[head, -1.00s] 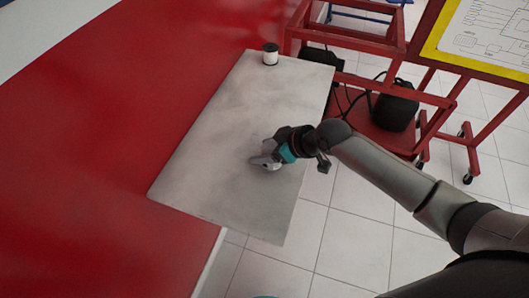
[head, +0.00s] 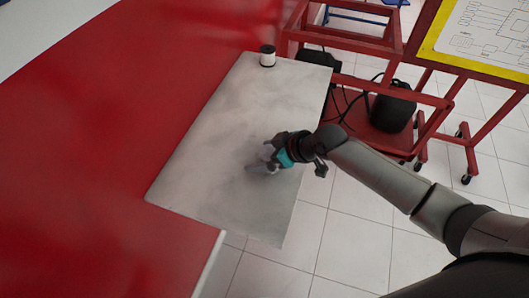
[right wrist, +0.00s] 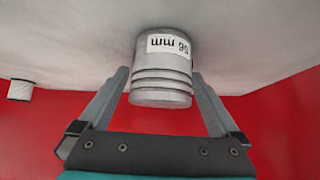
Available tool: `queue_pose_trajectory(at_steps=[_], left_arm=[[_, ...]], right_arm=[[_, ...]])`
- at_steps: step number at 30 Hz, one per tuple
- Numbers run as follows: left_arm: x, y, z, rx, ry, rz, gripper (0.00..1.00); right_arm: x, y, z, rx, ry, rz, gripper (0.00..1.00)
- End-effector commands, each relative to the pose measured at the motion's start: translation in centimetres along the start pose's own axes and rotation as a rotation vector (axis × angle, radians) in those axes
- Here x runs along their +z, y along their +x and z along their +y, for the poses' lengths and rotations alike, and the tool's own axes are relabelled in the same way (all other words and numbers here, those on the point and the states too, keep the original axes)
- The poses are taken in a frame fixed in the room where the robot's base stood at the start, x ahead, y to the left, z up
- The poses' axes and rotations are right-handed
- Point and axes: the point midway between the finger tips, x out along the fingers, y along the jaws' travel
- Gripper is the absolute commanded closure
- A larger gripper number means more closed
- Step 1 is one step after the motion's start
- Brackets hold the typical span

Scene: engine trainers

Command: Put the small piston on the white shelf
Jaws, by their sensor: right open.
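The white shelf (head: 210,150) is a pale, marbled flat board beside the red surface. A grey metal piston (right wrist: 162,82) with ring grooves and an upside-down label, seemingly "56 mm", shows in the right wrist view. It is against the pale board, between the fingers of my right gripper (right wrist: 160,85). The fingers are open, with narrow gaps beside the piston. In the head view my right gripper (head: 262,160) is low over the middle of the shelf, and I cannot make out the piston clearly there. My left gripper is not in view.
A small white cylinder with a dark top (head: 267,56) stands at the shelf's far end. A red frame (head: 395,75) with a black container (head: 393,107) stands beyond the right edge. The shelf's near part is clear.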

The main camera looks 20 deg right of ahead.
Motion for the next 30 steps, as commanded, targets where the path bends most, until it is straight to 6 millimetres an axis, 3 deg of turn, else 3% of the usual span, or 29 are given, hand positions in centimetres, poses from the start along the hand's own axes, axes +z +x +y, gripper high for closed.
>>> queue_pose_trajectory(at_steps=[5, 21, 30], left_arm=[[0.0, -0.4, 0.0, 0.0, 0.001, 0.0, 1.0], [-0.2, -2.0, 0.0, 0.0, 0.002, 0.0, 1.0], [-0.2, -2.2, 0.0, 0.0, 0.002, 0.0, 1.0]], right_arm=[[-0.2, -1.1, 0.1, 0.001, 0.0, 0.001, 0.01], [-0.1, -10.3, 0.1, 0.001, -0.002, -0.003, 0.01], [-0.2, -12.2, 0.0, -0.001, 0.0, 0.0, 0.01]])
